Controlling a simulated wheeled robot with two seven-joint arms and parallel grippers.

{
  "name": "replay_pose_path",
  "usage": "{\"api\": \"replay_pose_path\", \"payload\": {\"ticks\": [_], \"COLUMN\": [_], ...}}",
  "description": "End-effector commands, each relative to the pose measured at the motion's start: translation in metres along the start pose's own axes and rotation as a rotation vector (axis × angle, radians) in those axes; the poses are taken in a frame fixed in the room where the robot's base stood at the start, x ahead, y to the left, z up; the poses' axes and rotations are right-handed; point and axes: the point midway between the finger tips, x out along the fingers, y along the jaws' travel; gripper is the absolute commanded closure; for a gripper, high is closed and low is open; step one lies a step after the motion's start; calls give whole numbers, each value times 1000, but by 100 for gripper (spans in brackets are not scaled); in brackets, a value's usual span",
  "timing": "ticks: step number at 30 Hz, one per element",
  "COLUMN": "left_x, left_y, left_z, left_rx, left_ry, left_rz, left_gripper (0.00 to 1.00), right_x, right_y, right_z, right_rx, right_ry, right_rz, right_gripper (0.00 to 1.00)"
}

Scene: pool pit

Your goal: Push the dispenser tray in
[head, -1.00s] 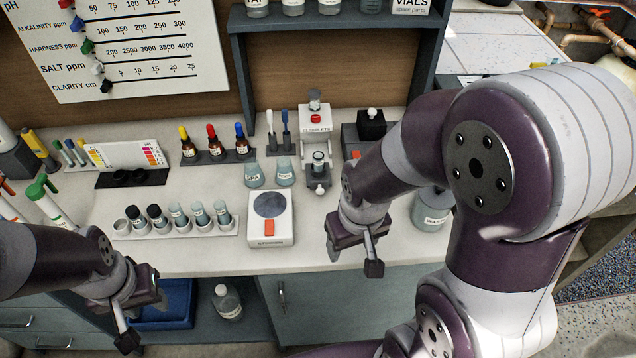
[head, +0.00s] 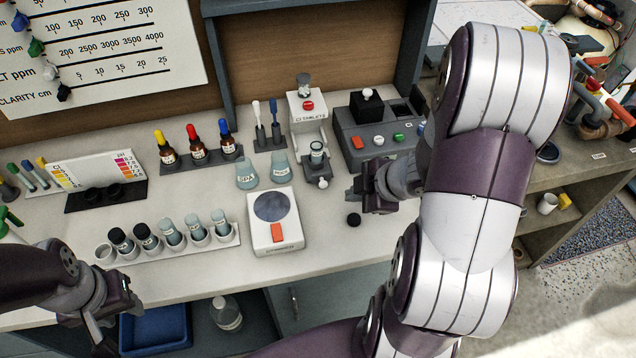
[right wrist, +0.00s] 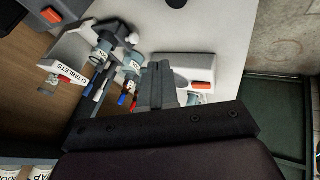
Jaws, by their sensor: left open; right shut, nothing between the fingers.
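The white chlorine tablet dispenser (head: 308,107) stands at the back of the bench. Its tray (head: 317,171) sticks out towards the front, with a small vial (head: 317,153) on it and a knob (head: 323,183) at its end. My right gripper (head: 357,188) is shut and empty, just right of the tray and apart from it. In the right wrist view the shut fingers (right wrist: 155,85) point over the bench; the dispenser (right wrist: 72,77) lies to their left and the tray knob (right wrist: 133,39) above left. My left gripper (head: 105,325) is open at the bench's front edge, low left.
A grey box with coloured buttons (head: 378,135) is behind my right gripper. A small black round thing (head: 353,220) lies in front of it. A vial rack (head: 170,243) is further left.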

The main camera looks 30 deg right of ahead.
Motion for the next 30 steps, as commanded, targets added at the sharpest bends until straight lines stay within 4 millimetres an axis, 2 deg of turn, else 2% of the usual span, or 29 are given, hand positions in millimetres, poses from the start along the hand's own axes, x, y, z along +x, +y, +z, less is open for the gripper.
{"api": "replay_pose_path", "payload": {"ticks": [5,16,17,21,30], "left_x": [16,47,39,34,32], "left_y": [0,0,0,0,0], "left_z": [2,6,5,4,4], "left_rx": [0,0,0,0,0], "left_ry": [-1,-1,-1,0,0], "left_rz": [0,0,0,0,0], "left_gripper": [57,57,57,57,57], "right_x": [28,106,102,112,119], "right_y": [-3,-1,8,26,36], "right_z": [0,0,-2,-1,0], "right_rx": [-5,-5,-4,-2,-3], "right_ry": [8,4,3,3,3], "right_rz": [-1,1,2,2,3], "right_gripper": [100,100,100,100,100]}}
